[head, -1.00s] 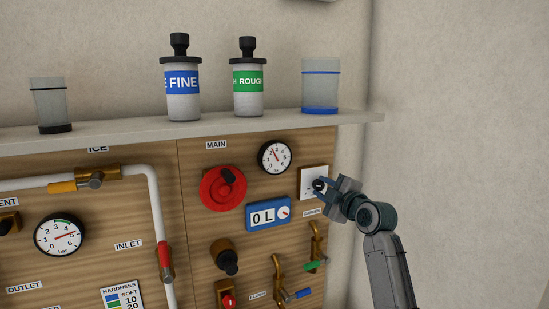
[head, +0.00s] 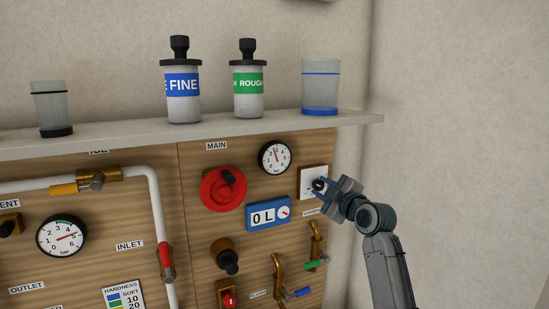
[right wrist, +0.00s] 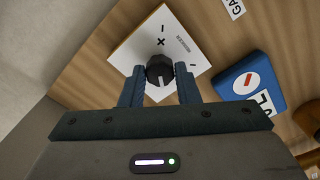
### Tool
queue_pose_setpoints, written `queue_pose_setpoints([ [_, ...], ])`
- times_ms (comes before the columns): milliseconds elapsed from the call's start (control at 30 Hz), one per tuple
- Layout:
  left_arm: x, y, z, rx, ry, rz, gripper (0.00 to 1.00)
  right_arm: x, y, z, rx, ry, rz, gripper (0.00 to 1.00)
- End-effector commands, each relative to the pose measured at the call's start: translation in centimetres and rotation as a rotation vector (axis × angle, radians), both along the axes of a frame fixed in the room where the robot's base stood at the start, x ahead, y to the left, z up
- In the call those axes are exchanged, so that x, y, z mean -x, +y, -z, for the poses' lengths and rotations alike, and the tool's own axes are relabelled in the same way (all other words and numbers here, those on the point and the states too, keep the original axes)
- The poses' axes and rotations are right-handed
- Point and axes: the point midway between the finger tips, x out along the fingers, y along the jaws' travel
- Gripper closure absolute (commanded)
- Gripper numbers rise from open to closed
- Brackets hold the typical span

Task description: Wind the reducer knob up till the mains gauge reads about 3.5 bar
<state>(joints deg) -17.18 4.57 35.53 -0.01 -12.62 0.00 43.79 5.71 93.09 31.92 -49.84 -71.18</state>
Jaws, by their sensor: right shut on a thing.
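The small black reducer knob (right wrist: 160,68) sits on a white square plate (head: 313,182) at the right end of the wooden panel. My right gripper (head: 322,186) is shut on the knob. In the right wrist view its two blue fingers (right wrist: 160,86) stand on either side of the knob. The mains gauge (head: 275,157), a round white dial with a black rim below the shelf, is up and left of the knob. Its red needle points nearly straight up, slightly left, at roughly 3 bar or just under; the small numbers are hard to read. My left gripper is not in view.
A blue litre counter (head: 268,214) and a red round valve (head: 223,189) are left of the knob. Small brass valves (head: 315,245) stick out below it. The shelf (head: 350,119) above carries canisters and cups. Bare wall lies to the right.

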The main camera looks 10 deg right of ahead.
Motion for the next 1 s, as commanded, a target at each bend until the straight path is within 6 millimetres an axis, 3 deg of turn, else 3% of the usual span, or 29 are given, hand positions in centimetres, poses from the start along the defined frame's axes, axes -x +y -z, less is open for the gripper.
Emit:
queue_pose_setpoints([
  [1000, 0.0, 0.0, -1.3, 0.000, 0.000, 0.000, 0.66, 0.0, 0.0, 0.1, -0.163, 0.064, 0.000, 0.88],
])
